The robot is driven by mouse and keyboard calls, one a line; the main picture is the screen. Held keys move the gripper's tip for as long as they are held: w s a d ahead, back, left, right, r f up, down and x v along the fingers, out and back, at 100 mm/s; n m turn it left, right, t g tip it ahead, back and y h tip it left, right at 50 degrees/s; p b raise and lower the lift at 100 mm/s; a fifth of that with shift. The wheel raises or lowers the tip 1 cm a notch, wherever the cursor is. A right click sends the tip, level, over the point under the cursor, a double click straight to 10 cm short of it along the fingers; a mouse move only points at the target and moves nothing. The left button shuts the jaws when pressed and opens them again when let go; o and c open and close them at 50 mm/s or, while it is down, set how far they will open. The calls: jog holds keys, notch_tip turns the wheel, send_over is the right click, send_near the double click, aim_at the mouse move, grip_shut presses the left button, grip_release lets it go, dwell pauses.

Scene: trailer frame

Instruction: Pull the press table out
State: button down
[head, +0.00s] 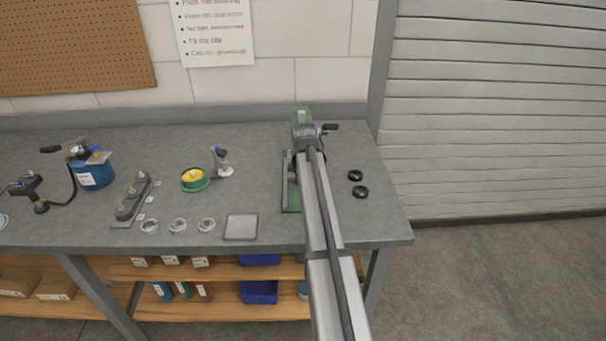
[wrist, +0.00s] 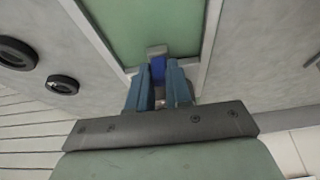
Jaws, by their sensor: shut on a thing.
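The press (head: 302,116) is a green and grey machine at the right part of the workbench, mostly hidden behind my arm in the head view. Its green table (head: 292,198) with pale side rails shows to the left of my arm. In the wrist view the green press table (wrist: 150,28) lies between two light rails, with a small blue tab (wrist: 157,70) at its end. My gripper (wrist: 158,95) has its blue fingers around that tab and is shut on it. The contact itself is partly hidden by the fingers. In the head view my arm hides the gripper.
Two black rings (head: 358,184) lie on the bench right of my arm; they also show in the wrist view (wrist: 62,84). A grey square plate (head: 241,227), several metal rings (head: 178,225) and a green-yellow tin (head: 194,179) are to the left. A slatted shutter (head: 490,110) stands at right.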

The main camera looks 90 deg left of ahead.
jog(key=shift+d, duration=0.15)
jog(key=d, duration=1.2)
jog(key=shift+d, duration=0.4)
jog(key=c, duration=1.4)
grip_release()
jog(key=shift+d, duration=0.1)
jog(key=o, duration=0.4)
jog(key=shift+c, duration=0.2)
jog(key=shift+r, duration=0.15)
jog(key=v, duration=1.3)
jog(key=shift+r, duration=0.2)
